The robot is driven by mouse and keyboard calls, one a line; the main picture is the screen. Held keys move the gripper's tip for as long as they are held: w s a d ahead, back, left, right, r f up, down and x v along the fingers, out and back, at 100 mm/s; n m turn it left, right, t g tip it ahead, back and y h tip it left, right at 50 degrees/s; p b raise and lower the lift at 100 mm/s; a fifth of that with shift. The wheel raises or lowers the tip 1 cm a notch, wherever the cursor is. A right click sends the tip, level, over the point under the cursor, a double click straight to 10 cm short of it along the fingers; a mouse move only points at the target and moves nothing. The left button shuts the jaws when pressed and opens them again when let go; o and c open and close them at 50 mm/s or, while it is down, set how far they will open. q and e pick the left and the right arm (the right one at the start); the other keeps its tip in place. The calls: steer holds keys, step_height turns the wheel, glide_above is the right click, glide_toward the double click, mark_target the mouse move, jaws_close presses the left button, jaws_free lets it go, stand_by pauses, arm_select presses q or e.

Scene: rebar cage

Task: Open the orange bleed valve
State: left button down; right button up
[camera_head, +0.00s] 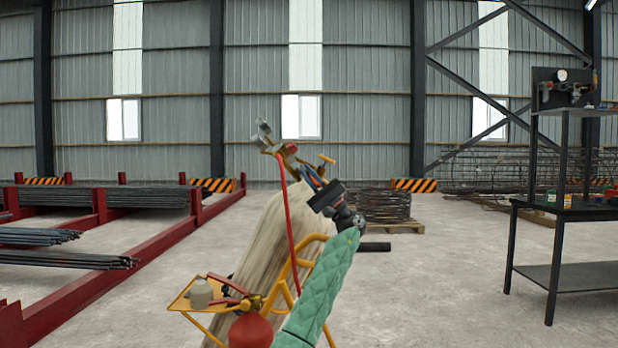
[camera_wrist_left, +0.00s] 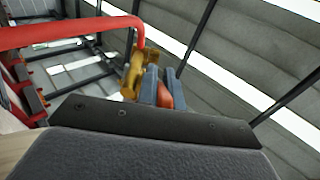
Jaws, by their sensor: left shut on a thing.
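My left gripper (camera_head: 311,175) reaches up and left at the top of the yellow cylinder cart, close to the gauges and fittings. In the left wrist view its two blue-grey fingers (camera_wrist_left: 163,88) are shut on an orange-red piece, the orange bleed valve (camera_wrist_left: 166,97), mostly hidden between them. A brass-yellow fitting (camera_wrist_left: 132,76) sits just left of the fingers, with the red hose (camera_wrist_left: 75,33) running to it. In the head view the valve itself is hidden by the gripper. My right gripper is in neither view.
The yellow cart (camera_head: 300,262) carries a tray with a grey pot (camera_head: 199,293) and a red extinguisher-like bottle (camera_head: 251,331). A pale tarp (camera_head: 262,240) hangs beside it. Red rebar racks (camera_head: 85,290) stand left, a dark bench (camera_head: 570,275) right.

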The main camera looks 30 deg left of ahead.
arm_select(q)
steer(key=shift+d+f, duration=0.1)
steer(key=shift+f, duration=0.15)
steer(key=c, duration=1.8)
jaws_free()
steer(key=shift+r, duration=0.1)
